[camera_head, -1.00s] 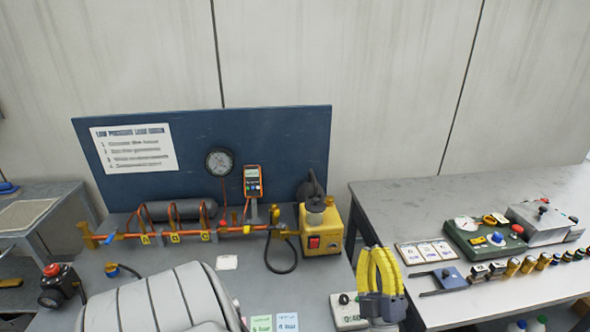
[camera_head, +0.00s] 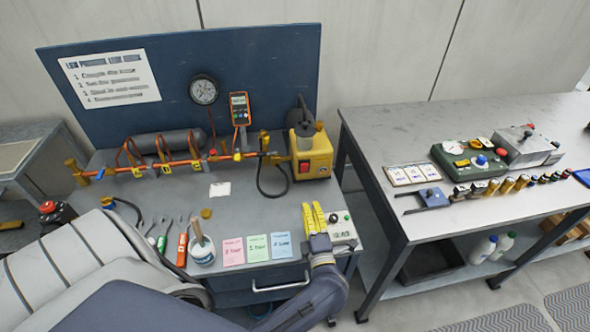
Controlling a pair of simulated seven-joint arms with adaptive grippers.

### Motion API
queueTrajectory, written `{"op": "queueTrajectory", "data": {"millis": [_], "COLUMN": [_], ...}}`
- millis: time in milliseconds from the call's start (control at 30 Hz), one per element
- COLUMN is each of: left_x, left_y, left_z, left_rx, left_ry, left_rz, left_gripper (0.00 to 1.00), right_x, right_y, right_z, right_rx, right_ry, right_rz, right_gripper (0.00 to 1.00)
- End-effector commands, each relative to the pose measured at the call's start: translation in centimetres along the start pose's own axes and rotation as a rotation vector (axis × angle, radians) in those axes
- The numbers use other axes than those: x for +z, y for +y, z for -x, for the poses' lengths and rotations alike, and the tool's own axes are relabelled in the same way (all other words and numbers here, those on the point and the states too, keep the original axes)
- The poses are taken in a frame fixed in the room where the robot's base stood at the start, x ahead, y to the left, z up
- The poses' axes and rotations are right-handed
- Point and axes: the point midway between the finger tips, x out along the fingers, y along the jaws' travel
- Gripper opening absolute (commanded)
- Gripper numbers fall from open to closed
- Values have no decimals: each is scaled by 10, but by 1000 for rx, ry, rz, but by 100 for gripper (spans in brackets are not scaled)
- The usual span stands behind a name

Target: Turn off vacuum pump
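The vacuum pump looks to be the yellow box (camera_head: 319,158) at the right end of the orange pipe line, in front of the blue board. It has a red switch (camera_head: 305,167) on its front and dark grey parts on top. A black hose runs from the pipe line and loops beside it. My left gripper (camera_head: 313,216) has yellow fingers pointing away from me, over the bench's front right part. It is apart from the pump, nearer to me. The fingers appear side by side, and their gap cannot be judged. My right gripper is not in view.
Pink, green and blue cards (camera_head: 258,248), a cup (camera_head: 202,250) and hand tools lie left of the gripper. The bench between the gripper and the pump looks mostly clear. A second table (camera_head: 375,135) stands right.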

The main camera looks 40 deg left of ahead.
Motion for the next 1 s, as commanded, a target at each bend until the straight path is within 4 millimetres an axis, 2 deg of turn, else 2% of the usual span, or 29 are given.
{"op": "queueTrajectory", "data": {"millis": [233, 367, 1000], "left_x": [0, 0, 0], "left_y": [0, 1, 2], "left_z": [-1, -9, -111], "left_rx": [2, 3, 5], "left_ry": [1, 1, 2], "left_rz": [-1, -1, -2], "left_gripper": [0, 0, 0], "right_x": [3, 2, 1], "right_y": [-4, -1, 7], "right_z": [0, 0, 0], "right_rx": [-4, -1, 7], "right_ry": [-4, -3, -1], "right_rz": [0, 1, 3], "right_gripper": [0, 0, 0]}}
